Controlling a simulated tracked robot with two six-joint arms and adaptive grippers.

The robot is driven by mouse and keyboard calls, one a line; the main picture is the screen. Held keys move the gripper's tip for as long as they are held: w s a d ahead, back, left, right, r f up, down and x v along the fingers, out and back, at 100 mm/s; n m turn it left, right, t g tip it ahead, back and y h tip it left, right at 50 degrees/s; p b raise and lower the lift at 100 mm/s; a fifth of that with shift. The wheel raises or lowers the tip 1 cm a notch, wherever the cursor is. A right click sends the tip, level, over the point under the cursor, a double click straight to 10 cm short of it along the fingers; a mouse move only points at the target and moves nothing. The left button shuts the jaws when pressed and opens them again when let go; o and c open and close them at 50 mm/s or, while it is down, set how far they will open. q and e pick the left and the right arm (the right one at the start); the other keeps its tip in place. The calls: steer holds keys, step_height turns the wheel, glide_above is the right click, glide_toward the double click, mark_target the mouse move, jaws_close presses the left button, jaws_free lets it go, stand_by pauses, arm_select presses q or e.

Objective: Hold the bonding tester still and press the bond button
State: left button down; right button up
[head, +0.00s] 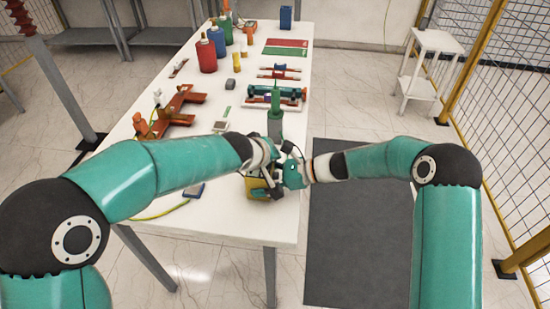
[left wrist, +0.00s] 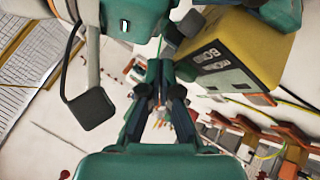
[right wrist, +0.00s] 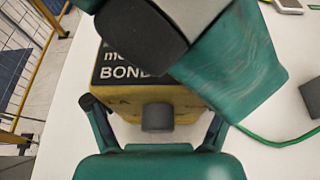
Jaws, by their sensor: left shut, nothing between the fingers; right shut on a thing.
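The bonding tester (head: 258,189) is a yellow box near the table's front edge, partly hidden by both grippers. In the right wrist view it (right wrist: 118,97) shows a black label reading "BOND" and a grey block on its side. My right gripper (head: 284,174) is shut on the tester, its fingers at either side in the right wrist view. My left gripper (head: 268,163) is shut and empty, close above the tester. In the left wrist view its fingertips (left wrist: 161,98) are beside the tester's panel (left wrist: 222,68). I cannot make out which part is the bond button.
An orange-brown bracket (head: 178,105) and red bottle (head: 206,57) are farther back. A small dark blue item (head: 194,190) lies at left with a yellow-green cable. A dark mat (head: 350,240) covers floor at right.

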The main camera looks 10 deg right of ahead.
stand_by(0.6)
arm_select(q)
steer(key=shift+r, duration=1.1)
steer(key=shift+r, duration=0.1)
steer(key=shift+r, duration=2.45)
